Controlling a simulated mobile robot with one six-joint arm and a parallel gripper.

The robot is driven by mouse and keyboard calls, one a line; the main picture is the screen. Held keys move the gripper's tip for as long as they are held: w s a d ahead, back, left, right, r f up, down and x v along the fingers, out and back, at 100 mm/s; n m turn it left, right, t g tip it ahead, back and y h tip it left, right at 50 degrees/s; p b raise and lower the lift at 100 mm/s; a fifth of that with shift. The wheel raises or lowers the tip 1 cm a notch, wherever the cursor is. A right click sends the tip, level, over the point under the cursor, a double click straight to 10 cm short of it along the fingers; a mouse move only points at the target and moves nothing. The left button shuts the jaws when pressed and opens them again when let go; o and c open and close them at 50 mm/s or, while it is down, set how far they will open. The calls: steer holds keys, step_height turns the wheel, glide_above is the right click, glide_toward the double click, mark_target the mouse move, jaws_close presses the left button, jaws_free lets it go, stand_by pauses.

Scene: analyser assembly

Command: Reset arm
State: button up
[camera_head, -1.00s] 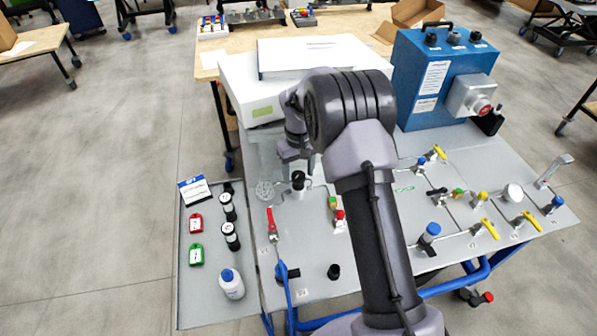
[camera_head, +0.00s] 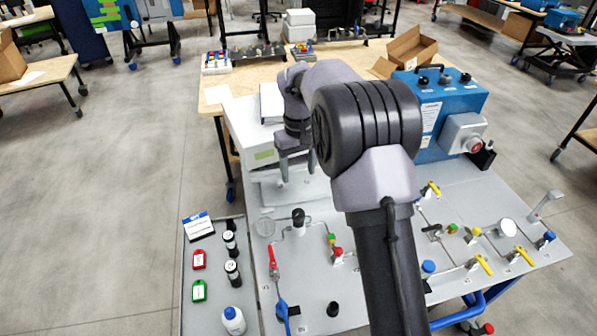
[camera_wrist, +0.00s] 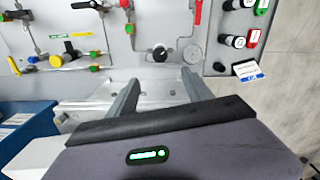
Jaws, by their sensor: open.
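My gripper (camera_head: 298,170) is open and empty. In the head view its fingers point down above the rear of the grey panel (camera_head: 375,290), in front of the white box. In the wrist view my gripper (camera_wrist: 163,90) shows two grey fingers spread apart with nothing between them. A black knob (camera_wrist: 159,54) on the panel lies beyond the fingertips, apart from them. The same black knob (camera_head: 298,217) stands upright below my gripper in the head view. My arm covers the middle of the panel.
A blue box (camera_head: 462,100) with a red button stands behind the panel at right. A white box (camera_head: 250,135) stands behind my gripper. Red (camera_head: 199,260) and green (camera_head: 199,291) tags, black-capped vials and a blue-capped bottle (camera_head: 233,321) lie on the left tray. Open floor lies left.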

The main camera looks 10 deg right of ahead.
steer(key=s+a+r+m+t+y+b, duration=0.1)
steer(key=s+r+m+t+b, duration=0.1)
steer(key=s+r, duration=0.45)
steer(key=s+a+r+m+t+b, duration=0.1)
steer(key=s+r+b, duration=0.25)
steer(key=s, duration=0.55)
steer(key=s+a+f+m+t+b, duration=0.1)
steer(key=s+f, duration=0.1)
steer(key=s, duration=0.7)
steer(key=s+a+f+m+t+y+b, duration=0.1)
steer(key=s+m, duration=0.1)
steer(key=s, duration=0.6)
steer(key=shift+s+f+m+t, duration=0.3)
steer(key=shift+s+f+t, duration=0.1)
